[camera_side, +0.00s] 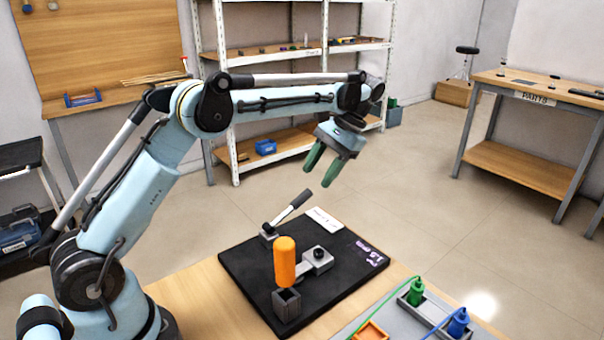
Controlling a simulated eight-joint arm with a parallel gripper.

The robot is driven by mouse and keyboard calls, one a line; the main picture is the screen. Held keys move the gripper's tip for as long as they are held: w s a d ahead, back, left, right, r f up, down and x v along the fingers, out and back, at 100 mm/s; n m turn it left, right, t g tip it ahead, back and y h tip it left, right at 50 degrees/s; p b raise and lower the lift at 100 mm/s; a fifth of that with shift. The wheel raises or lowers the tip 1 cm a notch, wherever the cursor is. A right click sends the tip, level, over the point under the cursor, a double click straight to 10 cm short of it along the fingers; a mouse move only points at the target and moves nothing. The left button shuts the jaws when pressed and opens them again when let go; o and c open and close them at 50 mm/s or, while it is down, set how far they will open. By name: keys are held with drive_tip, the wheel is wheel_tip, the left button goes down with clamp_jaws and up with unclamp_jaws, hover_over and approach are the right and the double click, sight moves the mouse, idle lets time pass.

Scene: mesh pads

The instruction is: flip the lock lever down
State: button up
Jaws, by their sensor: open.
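A black board (240,262) lies on the wooden table and carries the lock parts. A lever (291,207) with a grey shaft and dark grip rises at a slant, up to the right, from a small grey base at the board's back. An upright orange handle (285,262) stands nearer the front, beside a grey block with a black knob (319,254) and an open-topped grey block (287,305). I cannot tell for certain which of the two is the lock lever. My gripper (317,180) is open and empty, its green fingers pointing down above the slanted lever, apart from it.
A grey tray (392,322) at the front right holds a green plug (415,291), a blue plug (458,322) with cables, and an orange square piece (370,331). A white label (325,219) lies on the board's back edge. Shelves (290,52) stand well behind; the air around my gripper is clear.

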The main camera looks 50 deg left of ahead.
drive_tip(key=shift+r, duration=0.2)
drive_tip(key=c, duration=0.4)
drive_tip(key=s+r+n+t, duration=0.1)
drive_tip(key=r+n, duration=0.1)
drive_tip(key=s+a+r+n+t+h, duration=0.1)
drive_tip(key=n, duration=0.1)
drive_tip(key=s+r+n+t, duration=0.1)
drive_tip(key=r+n, duration=0.1)
drive_tip(key=shift+s+a+r+t+h, duration=0.3)
drive_tip(key=shift+s+a+t, duration=0.1)
clamp_jaws()
drive_tip(key=s+r+n+t, duration=0.3)
drive_tip(key=s+n+t, duration=0.1)
drive_tip(key=s+n, duration=0.25)
drive_tip(key=n+t, duration=0.2)
drive_tip(key=n, duration=0.1)
approach(301, 196)
drive_tip(key=shift+h, duration=0.4)
drive_tip(key=x, duration=0.6)
drive_tip(key=shift+w+a+f, duration=0.2)
drive_tip(key=shift+a+f, duration=0.2)
